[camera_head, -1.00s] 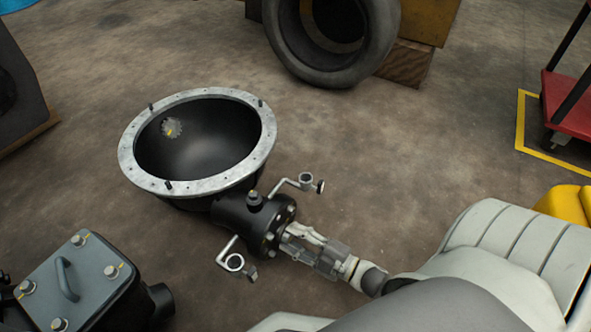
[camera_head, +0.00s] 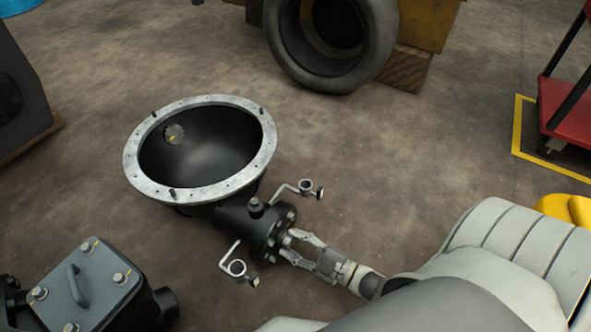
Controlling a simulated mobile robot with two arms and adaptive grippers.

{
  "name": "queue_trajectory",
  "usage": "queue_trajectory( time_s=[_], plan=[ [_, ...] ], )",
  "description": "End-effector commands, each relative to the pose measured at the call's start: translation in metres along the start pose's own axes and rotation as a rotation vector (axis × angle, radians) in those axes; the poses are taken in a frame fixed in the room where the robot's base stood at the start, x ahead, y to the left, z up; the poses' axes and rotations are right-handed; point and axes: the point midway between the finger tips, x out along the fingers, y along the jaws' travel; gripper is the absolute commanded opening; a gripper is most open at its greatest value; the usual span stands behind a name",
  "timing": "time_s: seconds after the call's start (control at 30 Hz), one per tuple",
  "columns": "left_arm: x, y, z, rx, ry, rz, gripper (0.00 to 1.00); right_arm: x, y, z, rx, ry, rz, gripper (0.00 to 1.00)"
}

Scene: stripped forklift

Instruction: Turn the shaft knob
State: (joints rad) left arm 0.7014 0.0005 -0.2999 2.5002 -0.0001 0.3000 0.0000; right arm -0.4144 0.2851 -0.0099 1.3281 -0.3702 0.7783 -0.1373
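A black bell-shaped housing (camera_head: 236,218) with a bolted round end flange (camera_head: 272,236) lies in the middle of the head view. The shaft knob sits at the centre of that flange. It is small and partly hidden by my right gripper, so its shape is not clear. My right gripper (camera_head: 286,243) comes in from the lower right, with its fingers spread apart and the tips close to the flange centre. I cannot tell whether the tips touch the knob. My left gripper is not in view.
Two bent pipe brackets, one upper (camera_head: 304,188) and one lower (camera_head: 238,267), stick out beside the flange. A grey-lidded box (camera_head: 85,285) stands at lower left. A large tyre (camera_head: 375,45) is at the top, a red cart (camera_head: 566,105) at right. Bare floor lies between.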

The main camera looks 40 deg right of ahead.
Motion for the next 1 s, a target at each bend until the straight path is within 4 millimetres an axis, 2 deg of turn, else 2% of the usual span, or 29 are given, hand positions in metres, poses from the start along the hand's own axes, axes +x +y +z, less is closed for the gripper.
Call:
queue_trajectory(
  time_s=[0.1,0.47,0.57,0.8,1.0],
  plan=[
    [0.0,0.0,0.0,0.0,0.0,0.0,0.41,0.0,0.0,0.0,0.0,0.0,0.0,0.57],
    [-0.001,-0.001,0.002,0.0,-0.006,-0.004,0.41,-0.005,0.0,0.0,-0.001,-0.001,-0.001,0.57],
    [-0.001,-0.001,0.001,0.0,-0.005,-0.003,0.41,-0.018,-0.001,0.0,0.0,-0.002,-0.001,0.57],
    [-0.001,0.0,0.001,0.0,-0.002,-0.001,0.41,-0.07,-0.001,0.001,-0.001,-0.004,-0.003,0.57],
    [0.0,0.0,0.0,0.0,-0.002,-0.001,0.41,-0.104,-0.001,0.0,0.0,-0.002,-0.001,0.57]
  ],
)
